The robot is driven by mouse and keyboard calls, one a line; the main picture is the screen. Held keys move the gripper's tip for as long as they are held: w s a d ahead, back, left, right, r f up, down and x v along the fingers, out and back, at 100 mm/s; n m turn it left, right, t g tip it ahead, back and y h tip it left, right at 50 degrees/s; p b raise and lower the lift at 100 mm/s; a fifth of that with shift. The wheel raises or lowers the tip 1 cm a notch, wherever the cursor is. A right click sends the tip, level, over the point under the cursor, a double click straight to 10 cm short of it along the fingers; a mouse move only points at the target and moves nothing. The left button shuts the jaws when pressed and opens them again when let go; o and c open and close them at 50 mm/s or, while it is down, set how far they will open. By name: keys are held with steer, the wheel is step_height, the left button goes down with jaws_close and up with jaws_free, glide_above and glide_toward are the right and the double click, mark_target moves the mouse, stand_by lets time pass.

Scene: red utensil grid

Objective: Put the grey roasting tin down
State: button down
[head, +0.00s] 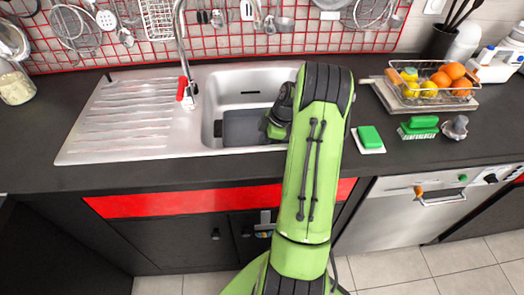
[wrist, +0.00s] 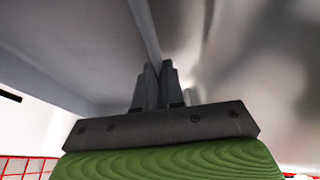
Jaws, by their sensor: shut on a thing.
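The grey roasting tin (head: 245,127) is inside the sink basin (head: 228,88), at its front right part. My arm covers the tin's right side in the head view. In the wrist view the tin's grey wall (wrist: 75,45) fills the upper left. My gripper (wrist: 156,72) is shut on the tin's thin rim there. In the head view the fingers are hidden by my own arm. I cannot tell whether the tin touches the basin floor.
The ribbed drainboard (head: 120,120) to the left is bare. A green sponge (head: 369,136), a green brush (head: 418,127) and a wire fruit basket (head: 435,95) stand on the right counter.

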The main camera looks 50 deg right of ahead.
step_height(320, 180, down, 5)
steer(key=shift+w+f+b, duration=0.1)
steer(key=shift+f+b, duration=0.05)
steer(key=shift+b, duration=0.45)
steer(key=c, duration=1.2)
jaws_free()
steer(key=shift+c, duration=0.2)
